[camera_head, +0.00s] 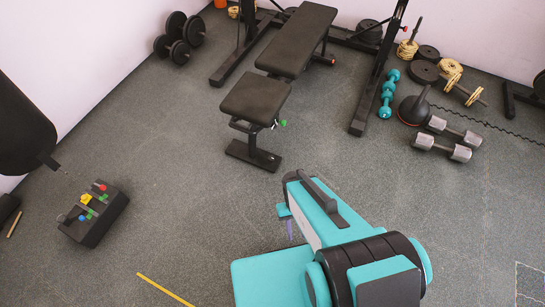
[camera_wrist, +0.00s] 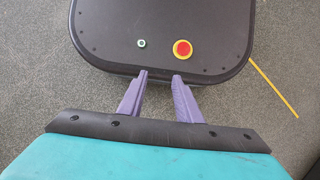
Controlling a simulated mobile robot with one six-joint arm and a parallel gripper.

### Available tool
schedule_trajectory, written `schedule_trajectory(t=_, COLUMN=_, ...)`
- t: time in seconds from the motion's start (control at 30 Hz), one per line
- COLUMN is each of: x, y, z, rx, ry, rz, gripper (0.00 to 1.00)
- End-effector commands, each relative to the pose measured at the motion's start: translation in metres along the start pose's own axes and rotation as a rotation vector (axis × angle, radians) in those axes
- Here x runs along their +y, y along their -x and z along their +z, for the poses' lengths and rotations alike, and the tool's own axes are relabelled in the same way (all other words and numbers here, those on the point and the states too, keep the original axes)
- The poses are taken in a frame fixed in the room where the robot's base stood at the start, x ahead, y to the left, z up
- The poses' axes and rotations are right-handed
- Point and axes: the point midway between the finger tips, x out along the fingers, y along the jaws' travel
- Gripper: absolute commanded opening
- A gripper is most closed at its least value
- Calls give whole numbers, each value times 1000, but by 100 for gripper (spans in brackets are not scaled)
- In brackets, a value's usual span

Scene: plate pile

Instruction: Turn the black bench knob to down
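The black bench (camera_head: 297,40) stands at the top middle of the head view, with its separate black seat pad (camera_head: 255,98) nearer to me. A small green knob (camera_head: 283,123) shows at the right side under the seat pad, and a small red knob (camera_head: 331,60) shows lower on the bench's right. I cannot tell a black knob or its setting. My gripper (camera_wrist: 160,75) has two purple fingers in the wrist view, apart with nothing between them. In the head view it is mostly hidden behind my arm, on the floor side well short of the bench.
A low black box (camera_head: 95,225) with coloured knobs lies on the floor at left, below a hanging black bag (camera_head: 22,130). Teal dumbbells (camera_head: 388,95), grey dumbbells (camera_head: 440,147) and a black kettlebell (camera_head: 413,108) lie right of the bench. Floor between me and the bench is clear.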

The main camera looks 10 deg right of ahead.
Motion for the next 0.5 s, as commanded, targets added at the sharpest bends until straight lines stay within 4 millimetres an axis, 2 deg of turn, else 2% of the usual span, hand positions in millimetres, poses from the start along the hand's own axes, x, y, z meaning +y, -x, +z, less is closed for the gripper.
schedule_trajectory(t=0.17, x=0, y=0, z=0, rx=0, ry=0, rz=0, gripper=31)
schedule_trajectory(t=0.27, x=0, y=0, z=-1, rx=1, ry=0, rz=0, gripper=48)
schedule_trajectory(t=0.3, x=0, y=-1, z=-3, rx=4, ry=1, rz=0, gripper=49)
schedule_trajectory(t=0.37, x=0, y=-3, z=-8, rx=10, ry=2, rz=-1, gripper=49)
schedule_trajectory(t=0.5, x=-1, y=-8, z=-30, rx=40, ry=9, rz=-6, gripper=49)
